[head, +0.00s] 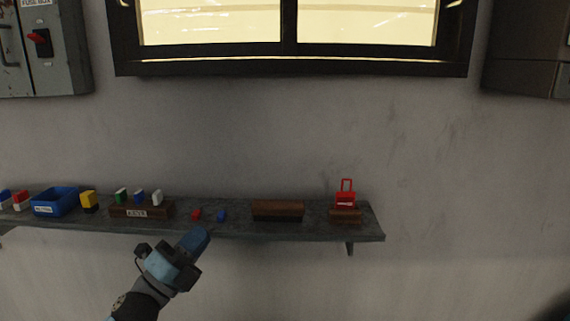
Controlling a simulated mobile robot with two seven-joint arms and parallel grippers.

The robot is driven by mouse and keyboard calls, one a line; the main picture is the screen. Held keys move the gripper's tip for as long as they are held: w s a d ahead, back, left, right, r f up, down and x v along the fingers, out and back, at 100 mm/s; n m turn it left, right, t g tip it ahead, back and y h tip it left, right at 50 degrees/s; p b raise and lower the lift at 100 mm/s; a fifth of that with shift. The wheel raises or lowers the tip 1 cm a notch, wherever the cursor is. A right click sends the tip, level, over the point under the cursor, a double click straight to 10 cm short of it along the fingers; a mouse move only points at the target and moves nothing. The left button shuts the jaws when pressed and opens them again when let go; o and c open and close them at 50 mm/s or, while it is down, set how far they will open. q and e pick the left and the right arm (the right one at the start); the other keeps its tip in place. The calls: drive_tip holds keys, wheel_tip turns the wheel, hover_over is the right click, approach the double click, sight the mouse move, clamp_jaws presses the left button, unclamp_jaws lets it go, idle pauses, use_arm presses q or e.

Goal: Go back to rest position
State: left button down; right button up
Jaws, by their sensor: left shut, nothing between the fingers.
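My left gripper (194,241) shows in the lower middle of the head view, at the end of my arm coming up from the bottom. Its blue fingertips are closed together with nothing between them. It points up and to the right, in front of the shelf's front edge in the picture, and looks apart from the objects there. My right gripper is out of the picture; only a small dark bluish patch shows at the bottom right corner.
A grey wall shelf (310,230) holds a blue bin (55,202), a yellow-and-black block (89,201), a labelled wooden rack (141,211) with small blocks, small red (196,214) and blue (221,215) pieces, a wooden block (277,211) and a red framed item (345,195). The wall right of it is bare.

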use_arm(q)
drive_tip(key=s+a+f+n+g+y, duration=0.1)
drive_tip(key=s+f+n+y, duration=0.35)
drive_tip(key=f+n, duration=0.6)
drive_tip(key=s+a+f+n+y, duration=0.1)
drive_tip(key=s+f+n+y, duration=0.45)
drive_tip(key=f, duration=0.75)
drive_tip(key=s+f+n+g+y, duration=0.2)
drive_tip(key=s+f+n+g, duration=0.65)
drive_tip(key=s+f, duration=0.8)
wheel_tip(320, 180, up, 15)
drive_tip(key=a+n+t+p, duration=0.1)
drive_tip(key=t+p, duration=0.1)
drive_tip(key=p, duration=1.5)
drive_tip(key=shift+s+r+y, duration=0.15)
drive_tip(key=shift+s+y, duration=0.15)
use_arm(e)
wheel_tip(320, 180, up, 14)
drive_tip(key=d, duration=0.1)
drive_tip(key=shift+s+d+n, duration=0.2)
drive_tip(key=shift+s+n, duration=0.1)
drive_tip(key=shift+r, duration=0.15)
